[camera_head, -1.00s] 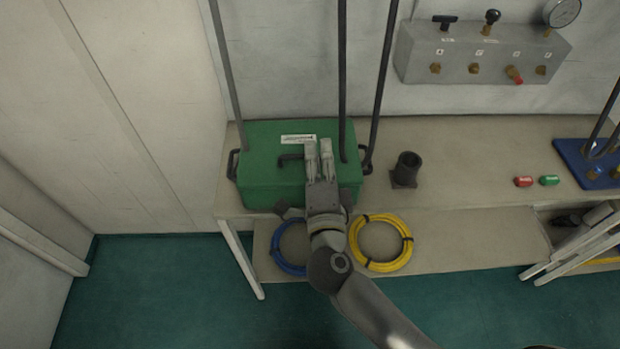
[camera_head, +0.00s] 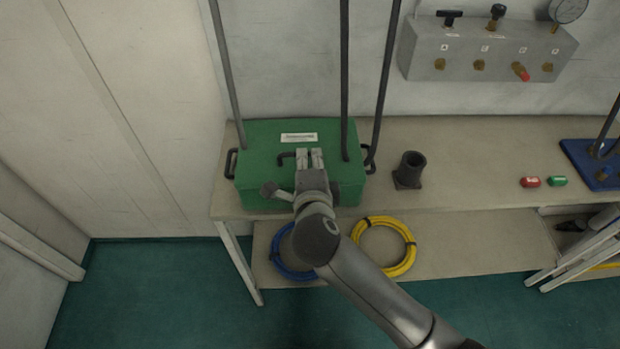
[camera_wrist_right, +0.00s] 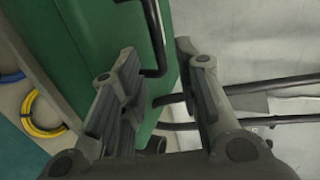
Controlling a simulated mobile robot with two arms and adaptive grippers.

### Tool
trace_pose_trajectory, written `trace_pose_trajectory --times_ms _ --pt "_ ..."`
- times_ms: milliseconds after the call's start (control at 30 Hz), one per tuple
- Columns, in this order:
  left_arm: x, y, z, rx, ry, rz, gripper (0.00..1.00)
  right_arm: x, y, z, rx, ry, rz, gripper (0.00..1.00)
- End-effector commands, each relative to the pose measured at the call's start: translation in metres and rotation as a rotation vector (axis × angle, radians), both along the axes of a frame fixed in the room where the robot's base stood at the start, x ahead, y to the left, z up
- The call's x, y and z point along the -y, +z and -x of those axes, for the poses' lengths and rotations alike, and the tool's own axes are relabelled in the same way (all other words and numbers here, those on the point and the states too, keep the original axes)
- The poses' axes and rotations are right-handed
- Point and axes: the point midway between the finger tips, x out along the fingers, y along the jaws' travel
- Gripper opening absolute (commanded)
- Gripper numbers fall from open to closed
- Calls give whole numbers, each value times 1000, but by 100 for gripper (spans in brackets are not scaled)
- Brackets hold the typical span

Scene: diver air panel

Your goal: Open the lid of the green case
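The green case (camera_head: 262,180) stands on the left part of the bench with its lid shut. A white label (camera_head: 298,138) and a dark handle (camera_head: 287,155) are on the lid. My right gripper (camera_head: 309,156) is over the lid at the handle, hiding part of it. In the right wrist view the gripper (camera_wrist_right: 157,52) is open, its two fingers apart. The dark handle (camera_wrist_right: 153,30) shows in the gap between them, beside the green case (camera_wrist_right: 85,65); I cannot tell whether a finger touches it. My left gripper is not in view.
Dark upright poles (camera_head: 382,80) stand around the case. A dark holder (camera_head: 409,170) is to its right, with red (camera_head: 530,182) and green (camera_head: 557,181) pieces farther along. Blue (camera_head: 283,262) and yellow (camera_head: 407,262) hose coils lie on the lower shelf. A valve panel (camera_head: 490,55) hangs on the wall.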

Motion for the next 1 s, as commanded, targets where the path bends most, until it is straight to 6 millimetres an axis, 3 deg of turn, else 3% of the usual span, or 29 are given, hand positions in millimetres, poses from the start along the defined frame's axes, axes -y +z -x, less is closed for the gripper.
trace_pose_trajectory --times_ms 400,867,1000 --pt "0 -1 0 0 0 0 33 -1 -15 -40 0 0 0 30" --pt "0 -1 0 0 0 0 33 1 -18 -48 0 -3 1 30" --pt "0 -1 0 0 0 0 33 1 -18 -48 0 -3 1 15"
